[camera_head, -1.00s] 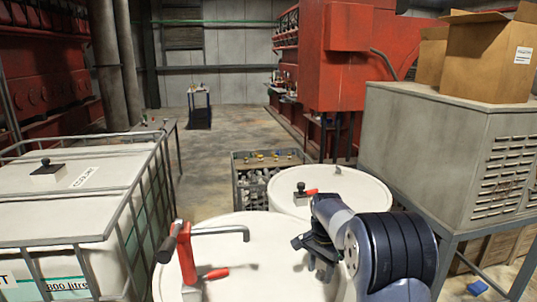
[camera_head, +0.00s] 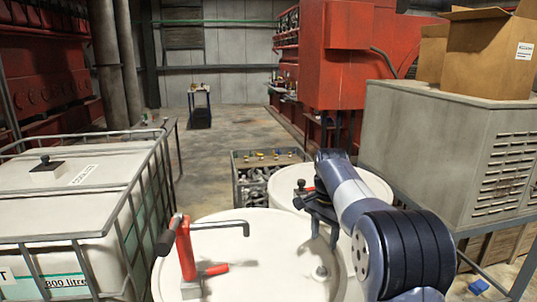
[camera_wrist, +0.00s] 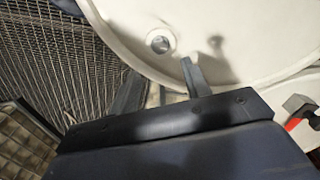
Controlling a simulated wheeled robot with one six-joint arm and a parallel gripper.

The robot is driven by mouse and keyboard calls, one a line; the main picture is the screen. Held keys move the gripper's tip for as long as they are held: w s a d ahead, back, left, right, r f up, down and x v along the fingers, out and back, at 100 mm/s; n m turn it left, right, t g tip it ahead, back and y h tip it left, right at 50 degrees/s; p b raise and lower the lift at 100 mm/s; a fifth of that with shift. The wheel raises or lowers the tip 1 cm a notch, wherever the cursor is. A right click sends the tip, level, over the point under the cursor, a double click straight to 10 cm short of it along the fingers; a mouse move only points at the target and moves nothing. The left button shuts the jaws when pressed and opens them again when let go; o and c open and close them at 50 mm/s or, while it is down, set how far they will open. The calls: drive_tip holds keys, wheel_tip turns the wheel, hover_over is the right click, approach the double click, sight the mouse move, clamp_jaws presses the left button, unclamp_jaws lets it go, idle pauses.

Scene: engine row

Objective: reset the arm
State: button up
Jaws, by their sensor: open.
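My gripper (camera_head: 324,228) is open and empty in the head view, with its fingers pointing down over the white drum lids. My blue-grey arm reaches in from the lower right and bends at the wrist. In the wrist view my gripper (camera_wrist: 158,85) shows two dark fingers apart, with nothing between them. Beyond the fingers lies the rim of a white drum (camera_wrist: 250,40) with a round bung.
The near white drum (camera_head: 250,265) carries a red hand pump (camera_head: 186,252). A far drum (camera_head: 370,187) stands behind my gripper. A caged white tank (camera_head: 80,215) is left; a grey cabinet (camera_head: 430,130) with cardboard boxes (camera_head: 490,50) is right. Floor is open behind.

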sight(324, 269)
wheel_tip(324, 269, down, 10)
drive_tip(key=shift+s+f+p, duration=0.1)
drive_tip(key=shift+f+p, duration=0.15)
drive_tip(key=shift+p, duration=0.7)
drive_tip(key=shift+n, duration=0.5)
drive_tip(key=n, duration=0.4)
drive_tip(key=shift+d+r+b, duration=0.1)
drive_tip(key=shift+d+b, duration=0.05)
drive_tip(key=shift+b, duration=0.2)
drive_tip(key=n, duration=0.6)
drive_tip(key=shift+d+b, duration=0.15)
drive_tip(key=shift+b, duration=0.25)
drive_tip(key=n+b, duration=0.1)
drive_tip(key=n, duration=0.5)
drive_tip(key=shift+d, duration=0.15)
drive_tip(key=n+b, duration=0.1)
drive_tip(key=n, duration=0.3)
drive_tip(key=shift+n, duration=0.4)
drive_tip(key=shift+d+n+b, duration=0.1)
drive_tip(key=shift+n+b, duration=0.3)
drive_tip(key=shift+n, duration=0.2)
drive_tip(key=shift+r, duration=0.1)
